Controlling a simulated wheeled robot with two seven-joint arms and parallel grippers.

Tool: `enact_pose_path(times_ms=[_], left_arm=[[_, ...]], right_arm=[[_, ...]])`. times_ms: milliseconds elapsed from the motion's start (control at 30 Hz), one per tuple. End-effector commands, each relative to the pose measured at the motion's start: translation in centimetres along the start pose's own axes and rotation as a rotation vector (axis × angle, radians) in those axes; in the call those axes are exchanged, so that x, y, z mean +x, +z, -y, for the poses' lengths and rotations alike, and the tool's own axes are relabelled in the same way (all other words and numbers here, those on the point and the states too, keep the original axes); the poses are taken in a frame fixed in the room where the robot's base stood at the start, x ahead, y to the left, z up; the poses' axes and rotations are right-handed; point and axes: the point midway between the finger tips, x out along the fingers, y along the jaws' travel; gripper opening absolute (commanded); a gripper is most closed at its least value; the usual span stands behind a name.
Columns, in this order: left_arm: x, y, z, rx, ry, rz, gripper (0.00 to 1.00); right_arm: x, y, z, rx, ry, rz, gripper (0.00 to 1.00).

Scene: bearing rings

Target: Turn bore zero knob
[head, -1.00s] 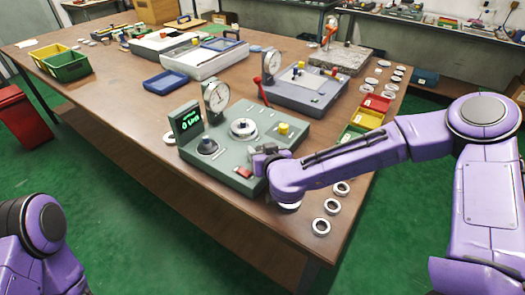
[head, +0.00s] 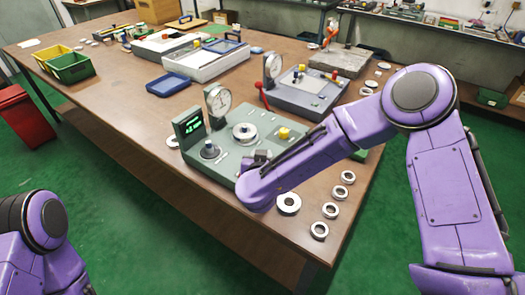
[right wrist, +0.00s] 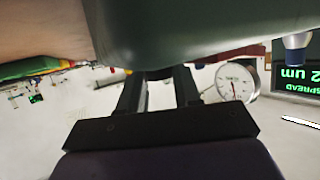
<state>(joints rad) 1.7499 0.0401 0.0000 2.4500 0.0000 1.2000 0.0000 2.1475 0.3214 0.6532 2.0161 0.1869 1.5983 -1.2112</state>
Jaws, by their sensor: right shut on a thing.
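The green-grey gauge station (head: 222,172) sits near the table's front edge, with a round dial (head: 218,101), a lit green display (head: 190,127) and a metal ring (head: 244,133) on top. My right gripper (head: 262,157) is at the station's front right part, shut on a small part, apparently the bore zero knob, which the gripper hides. In the right wrist view, the two dark fingers (right wrist: 160,88) reach up to the station's edge, their tips partly hidden. There the display (right wrist: 296,80) appears upside down, reading "SPREAD" and "2 um". My left gripper is out of view.
A blue-topped knob (head: 209,145) and a yellow knob (head: 284,133) stand on the station. Several loose rings (head: 330,210) lie at the table's front right. A second gauge station (head: 305,95) stands behind. My right forearm hides part of the right side.

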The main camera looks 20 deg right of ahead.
Motion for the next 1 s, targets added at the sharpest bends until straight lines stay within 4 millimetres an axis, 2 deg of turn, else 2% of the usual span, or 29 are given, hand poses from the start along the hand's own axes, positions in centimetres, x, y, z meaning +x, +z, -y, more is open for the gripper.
enact_pose_path(times_ms=[33,200,500,1000], left_arm=[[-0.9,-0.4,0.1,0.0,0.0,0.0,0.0],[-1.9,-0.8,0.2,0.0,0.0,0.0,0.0],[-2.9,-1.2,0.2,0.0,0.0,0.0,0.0],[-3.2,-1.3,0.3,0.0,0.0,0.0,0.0]], right_arm=[[-0.3,-0.5,0.3,0.011,0.035,-0.004,0.02],[-0.2,-0.4,0.5,0.072,0.173,-0.009,0.02],[0.0,-0.1,0.8,0.152,0.362,-0.015,0.02],[0.1,0.0,0.8,0.197,0.474,-0.017,0.02]])
